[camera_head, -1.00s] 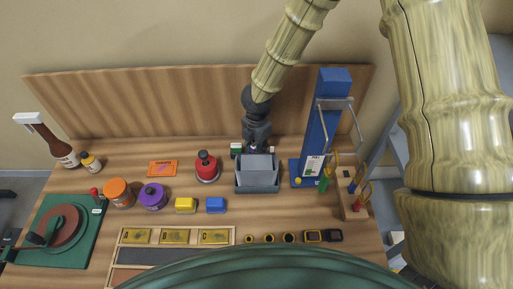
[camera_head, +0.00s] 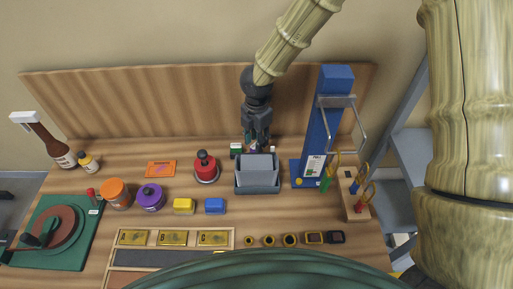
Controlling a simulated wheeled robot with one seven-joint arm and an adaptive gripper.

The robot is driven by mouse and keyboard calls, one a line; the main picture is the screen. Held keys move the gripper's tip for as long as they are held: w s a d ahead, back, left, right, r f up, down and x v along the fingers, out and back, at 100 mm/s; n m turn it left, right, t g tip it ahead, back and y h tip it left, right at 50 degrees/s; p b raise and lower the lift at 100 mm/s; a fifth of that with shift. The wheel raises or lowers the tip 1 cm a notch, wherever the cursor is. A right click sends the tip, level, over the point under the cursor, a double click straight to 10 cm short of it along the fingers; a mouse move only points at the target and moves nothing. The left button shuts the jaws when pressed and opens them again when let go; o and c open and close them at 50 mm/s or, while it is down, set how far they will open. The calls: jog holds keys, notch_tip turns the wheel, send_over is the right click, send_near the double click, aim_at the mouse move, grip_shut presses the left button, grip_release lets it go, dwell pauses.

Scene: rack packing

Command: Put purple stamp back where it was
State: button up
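My gripper (camera_head: 257,142) points down behind the grey box (camera_head: 257,181), close to the back board. A small purple patch (camera_head: 252,147), which may be the purple stamp, shows at the fingertips, mostly hidden by the fingers and the box. I cannot tell whether the fingers hold it or are apart from it. A green-and-white block (camera_head: 236,150) stands just left of the fingertips, and a small white piece (camera_head: 272,149) just right of them. A round purple container with a dark top (camera_head: 151,197) stands at the left of the table.
A tall blue stand with a metal handle (camera_head: 325,125) rises close to the right of my gripper. A red stamp-like object (camera_head: 206,167) stands left of the grey box. Yellow (camera_head: 184,205) and blue (camera_head: 215,205) blocks lie in front. The wooden back board (camera_head: 160,105) is close behind.

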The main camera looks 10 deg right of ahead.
jog(key=shift+r+b, duration=0.95)
jog(key=shift+r, duration=2.6)
jog(key=shift+r, duration=0.1)
